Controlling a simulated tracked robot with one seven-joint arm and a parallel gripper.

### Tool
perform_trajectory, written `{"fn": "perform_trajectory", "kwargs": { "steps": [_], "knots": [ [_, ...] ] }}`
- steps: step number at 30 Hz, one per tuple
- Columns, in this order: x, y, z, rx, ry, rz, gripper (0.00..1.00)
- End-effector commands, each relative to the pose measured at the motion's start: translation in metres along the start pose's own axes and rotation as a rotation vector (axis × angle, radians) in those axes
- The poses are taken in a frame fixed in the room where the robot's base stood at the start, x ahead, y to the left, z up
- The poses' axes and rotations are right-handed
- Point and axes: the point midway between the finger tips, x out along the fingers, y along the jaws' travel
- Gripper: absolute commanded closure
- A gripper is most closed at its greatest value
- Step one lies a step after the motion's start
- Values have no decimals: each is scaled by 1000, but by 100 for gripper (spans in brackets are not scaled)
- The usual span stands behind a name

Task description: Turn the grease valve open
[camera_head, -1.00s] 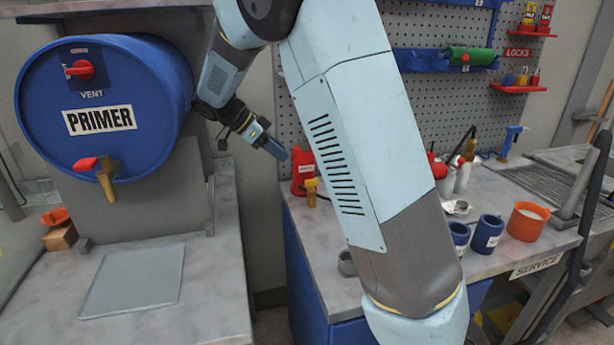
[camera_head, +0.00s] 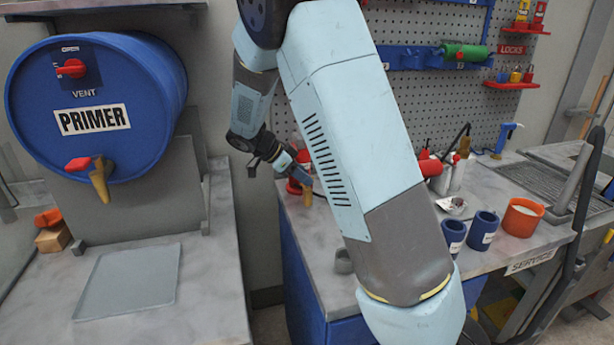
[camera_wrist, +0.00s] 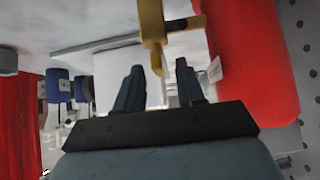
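The grease valve looks to be the brass tap (camera_wrist: 152,35) on a red container (camera_wrist: 250,60), close ahead in the wrist view. In the head view, the brass tap (camera_head: 307,197) and the red container (camera_head: 292,187) are partly hidden by my arm and gripper. My gripper (camera_wrist: 160,66) is open and empty. Its two dark fingers stand apart, and the tap's end shows between their tips in the picture. I cannot tell whether they touch it. In the head view, my gripper (camera_head: 312,178) is at the container, its tips partly hidden behind my arm.
A blue PRIMER drum (camera_head: 150,100) with red-handled vent and tap stands at left above a grey tray (camera_head: 130,283). The service bench (camera_head: 400,218) holds blue cups (camera_head: 483,230), an orange pot (camera_head: 522,217) and bottles. A pegboard (camera_head: 420,110) rises behind it.

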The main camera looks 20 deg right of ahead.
Motion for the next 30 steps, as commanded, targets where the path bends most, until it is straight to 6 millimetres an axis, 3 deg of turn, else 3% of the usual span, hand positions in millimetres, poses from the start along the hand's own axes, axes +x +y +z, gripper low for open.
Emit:
{"fn": "perform_trajectory", "kwargs": {
  "steps": [11,23,27,28,30],
  "knots": [
    [6,0,0,0,-1,0,62],
    [6,0,-1,1,0,0,98],
    [6,0,-1,1,-1,0,100],
    [18,1,-12,5,0,5,100],
    [11,0,-6,3,0,1,100]
  ]
}}
